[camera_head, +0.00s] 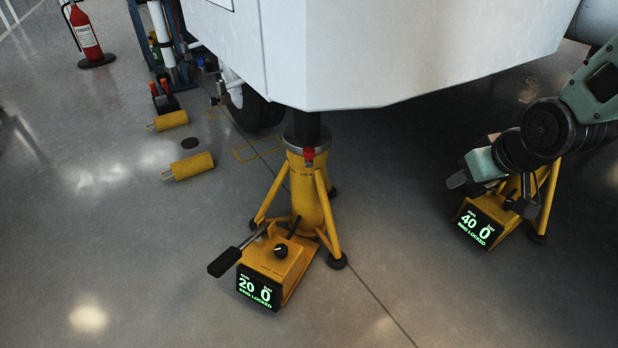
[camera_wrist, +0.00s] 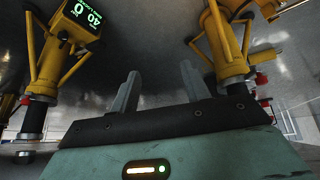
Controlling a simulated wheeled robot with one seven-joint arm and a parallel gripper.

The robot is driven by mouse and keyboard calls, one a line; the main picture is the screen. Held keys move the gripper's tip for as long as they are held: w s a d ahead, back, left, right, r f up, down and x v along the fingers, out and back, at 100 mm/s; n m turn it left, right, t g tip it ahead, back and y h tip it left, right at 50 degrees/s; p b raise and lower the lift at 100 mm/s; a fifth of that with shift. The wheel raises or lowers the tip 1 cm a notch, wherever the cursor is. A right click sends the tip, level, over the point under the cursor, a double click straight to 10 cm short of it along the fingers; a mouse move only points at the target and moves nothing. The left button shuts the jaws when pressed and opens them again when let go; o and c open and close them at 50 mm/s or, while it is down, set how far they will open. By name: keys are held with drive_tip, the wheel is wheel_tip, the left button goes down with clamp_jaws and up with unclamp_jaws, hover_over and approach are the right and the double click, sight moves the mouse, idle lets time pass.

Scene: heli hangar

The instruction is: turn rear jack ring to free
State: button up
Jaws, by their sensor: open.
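A yellow tripod jack (camera_head: 308,195) stands upright under the white fuselage in the head view. Its grey collar ring (camera_head: 305,146) has a red tab, and its display (camera_head: 258,287) reads 20, 0 and RING LOCKED. A second yellow jack (camera_head: 548,195) stands at the right, partly hidden by my arm; its display (camera_head: 477,227) reads 40, 0 and RING LOCKED. I cannot tell from the labels which is the rear one. My gripper (camera_head: 468,184) is open and empty in front of that second jack, apart from its ring.
The white fuselage (camera_head: 400,50) hangs low over the jacks. A pump handle (camera_head: 226,261) sticks out from the middle jack. Yellow cylinders (camera_head: 188,166) lie on the floor at left, near a fire extinguisher (camera_head: 85,35). The floor between the jacks is clear.

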drive_tip(key=w+a+f+n+t+y, duration=0.2)
drive_tip(key=w+a+f, duration=0.1)
drive_tip(key=w+f, duration=0.2)
drive_tip(key=n+t+y+b, duration=0.1)
drive_tip(key=n+t+y, duration=0.35)
drive_tip(key=y, duration=0.65)
approach(313, 154)
drive_tip(key=shift+g, duration=0.45)
drive_tip(key=b+x, duration=0.3)
drive_tip(key=x, duration=0.2)
drive_tip(key=b+x, duration=0.4)
drive_tip(key=x, duration=0.1)
drive_tip(key=shift+w+d+r, duration=0.1)
drive_tip(key=shift+w+r, duration=0.1)
drive_tip(key=shift+w, duration=0.05)
drive_tip(key=shift+w+a+r, duration=0.1)
drive_tip(key=shift+w+a, duration=0.3)
drive_tip(key=shift+a, duration=0.05)
clamp_jaws()
